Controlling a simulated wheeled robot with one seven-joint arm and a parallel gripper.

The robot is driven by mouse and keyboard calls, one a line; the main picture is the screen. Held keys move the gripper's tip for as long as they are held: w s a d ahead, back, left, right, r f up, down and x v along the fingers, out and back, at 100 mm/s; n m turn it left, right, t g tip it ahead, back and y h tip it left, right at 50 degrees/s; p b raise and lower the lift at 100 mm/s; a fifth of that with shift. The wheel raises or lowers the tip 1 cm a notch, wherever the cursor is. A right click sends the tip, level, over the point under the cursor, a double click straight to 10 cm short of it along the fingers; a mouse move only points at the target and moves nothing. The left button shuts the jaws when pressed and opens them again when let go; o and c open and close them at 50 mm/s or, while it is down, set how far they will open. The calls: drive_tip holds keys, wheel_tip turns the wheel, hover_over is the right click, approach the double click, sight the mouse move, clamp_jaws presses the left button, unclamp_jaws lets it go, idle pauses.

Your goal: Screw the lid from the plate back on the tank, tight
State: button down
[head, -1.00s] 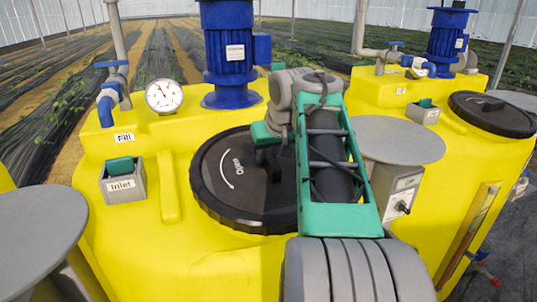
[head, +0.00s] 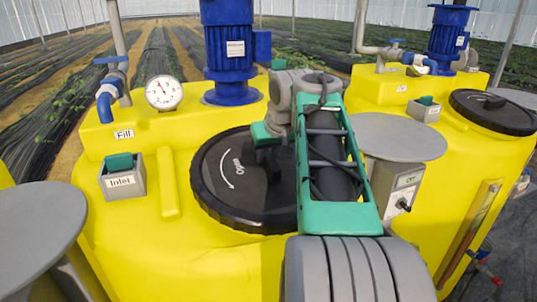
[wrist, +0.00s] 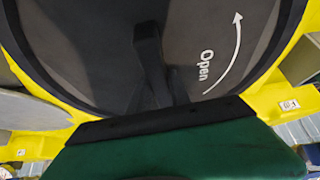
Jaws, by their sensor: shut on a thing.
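The large black lid (head: 225,200) lies over the top opening of the near yellow tank (head: 150,235), looking level. A white "Open" word and curved arrow are printed on it; they also show on the lid in the wrist view (wrist: 100,70). My gripper (head: 266,146), with green fingers, is shut on the raised bar handle (wrist: 150,60) across the lid's middle. In the wrist view a green finger with a black edge fills the bottom and hides part of the handle. My arm covers the lid's right side, and the thread under the rim is hidden.
A grey round plate (head: 398,137) on a post stands right of the lid, empty. Another grey plate (head: 35,225) is at the left. A blue motor (head: 227,50), pressure gauge (head: 164,92) and Inlet box (head: 123,178) surround the lid. A second lidded tank (head: 480,150) stands right.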

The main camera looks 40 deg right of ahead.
drive_tip(key=shift+r, duration=0.2)
idle(0.5)
drive_tip(key=c, duration=1.4)
unclamp_jaws()
drive_tip(key=o, duration=0.4)
drive_tip(key=shift+f, duration=0.3)
drive_tip(key=shift+o, duration=1)
drive_tip(key=shift+r, duration=0.1)
drive_tip(key=shift+c, duration=0.5)
clamp_jaws()
